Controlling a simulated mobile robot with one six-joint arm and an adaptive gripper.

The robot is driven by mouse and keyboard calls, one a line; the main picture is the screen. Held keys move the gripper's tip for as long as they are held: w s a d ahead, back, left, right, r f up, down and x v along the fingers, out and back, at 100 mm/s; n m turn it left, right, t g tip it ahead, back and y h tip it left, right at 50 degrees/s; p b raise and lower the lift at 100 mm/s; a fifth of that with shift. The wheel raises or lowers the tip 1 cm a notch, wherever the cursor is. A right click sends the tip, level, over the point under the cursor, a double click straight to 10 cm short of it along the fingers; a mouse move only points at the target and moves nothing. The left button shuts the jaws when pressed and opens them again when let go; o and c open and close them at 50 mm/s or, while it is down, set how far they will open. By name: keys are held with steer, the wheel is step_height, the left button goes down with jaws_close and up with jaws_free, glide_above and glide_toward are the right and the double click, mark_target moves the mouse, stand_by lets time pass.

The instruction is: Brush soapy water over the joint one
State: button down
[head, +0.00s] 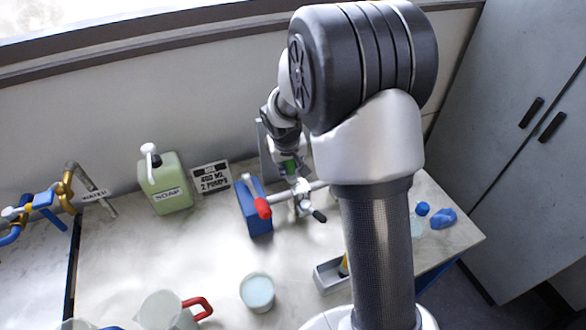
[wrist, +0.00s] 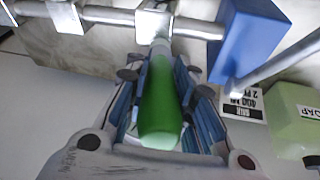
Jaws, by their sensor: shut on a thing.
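My gripper (wrist: 157,85) is shut on the green handle of a brush (wrist: 158,112); the green also shows small in the head view (head: 291,167). The brush's far end meets or lies just in front of a square metal fitting (wrist: 158,18) on a silver pipe (wrist: 198,29); I cannot tell whether its bristles touch. No label shows which joint is joint one. A cup of pale liquid (head: 257,292) stands in front on the counter.
A green soap bottle (head: 171,190) and a sign (head: 211,178) stand at the back. A water tap (head: 92,190) is at left, a red-handled jug (head: 165,311) at front. A grey tray (head: 328,276) and blue items (head: 443,218) are near my arm. The counter's middle left is clear.

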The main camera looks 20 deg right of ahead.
steer(key=shift+w, duration=0.25)
steer(key=s+d+b, duration=0.2)
steer(key=s, duration=0.4)
steer(key=shift+d, duration=0.35)
stand_by(2.8)
step_height(320, 180, up, 6)
steer(key=p, duration=0.3)
steer(key=shift+p, duration=0.4)
